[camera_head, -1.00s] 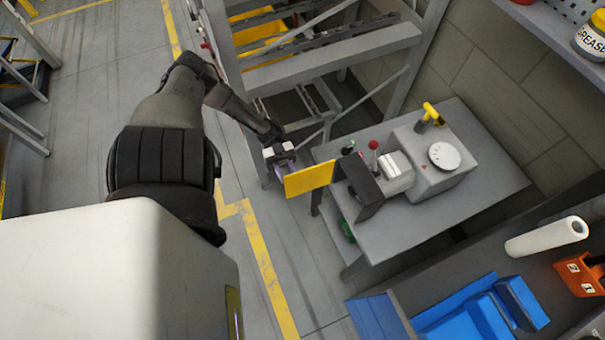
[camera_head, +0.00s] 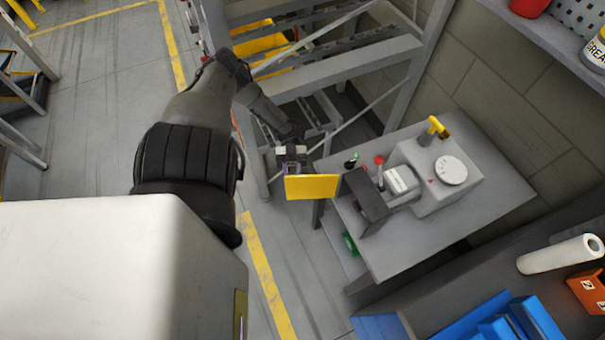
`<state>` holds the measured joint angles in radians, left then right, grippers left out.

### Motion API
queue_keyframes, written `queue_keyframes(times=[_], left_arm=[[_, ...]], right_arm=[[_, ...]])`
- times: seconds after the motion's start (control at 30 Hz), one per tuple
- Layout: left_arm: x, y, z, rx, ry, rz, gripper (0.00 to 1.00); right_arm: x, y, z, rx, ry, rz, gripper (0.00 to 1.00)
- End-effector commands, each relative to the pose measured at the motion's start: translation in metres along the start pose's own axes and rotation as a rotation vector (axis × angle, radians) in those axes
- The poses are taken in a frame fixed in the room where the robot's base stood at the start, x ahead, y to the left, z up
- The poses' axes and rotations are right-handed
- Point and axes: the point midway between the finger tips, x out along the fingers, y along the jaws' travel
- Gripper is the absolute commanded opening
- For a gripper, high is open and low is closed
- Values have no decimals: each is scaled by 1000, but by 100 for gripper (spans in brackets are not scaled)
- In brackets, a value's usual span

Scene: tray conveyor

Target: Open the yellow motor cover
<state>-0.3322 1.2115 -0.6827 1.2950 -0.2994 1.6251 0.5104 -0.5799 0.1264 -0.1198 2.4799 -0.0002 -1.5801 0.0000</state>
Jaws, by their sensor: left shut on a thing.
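The yellow motor cover (camera_head: 312,187) is a flat yellow panel at the left end of the grey motor unit (camera_head: 430,175) on the grey table. It stands swung out to the left of the dark housing (camera_head: 364,202), past the table's left edge. My left gripper (camera_head: 291,163) is at the cover's upper left edge and shut on it; the fingertips are partly hidden behind the panel. My right gripper is not in view.
The grey table (camera_head: 420,245) carries a red-knobbed lever (camera_head: 380,165) and a yellow handle (camera_head: 437,127). A grey conveyor frame (camera_head: 325,63) stands behind my left arm. Blue bins (camera_head: 500,322) and a white roll (camera_head: 560,254) lie at lower right. Open floor is at left.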

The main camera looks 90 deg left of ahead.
Motion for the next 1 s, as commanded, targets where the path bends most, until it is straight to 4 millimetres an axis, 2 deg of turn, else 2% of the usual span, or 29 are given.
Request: queue_keyframes(times=[0.17, 0.2, 0.43, 0.77, 0.87, 1.0], left_arm=[[0, 0, 0, 0, 0, 0, 0], [0, 0, 0, 0, 0, 0, 29], [0, 0, 0, 0, 0, 0, 51], [-5, 0, 1, 0, -1, -1, 51], [-17, 0, 2, 0, -3, -2, 51], [-42, -1, 3, 1, -4, -2, 51]], right_arm=[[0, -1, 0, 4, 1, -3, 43], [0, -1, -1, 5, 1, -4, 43], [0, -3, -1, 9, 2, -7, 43], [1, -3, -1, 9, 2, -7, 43], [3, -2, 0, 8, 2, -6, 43], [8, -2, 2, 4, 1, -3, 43]])
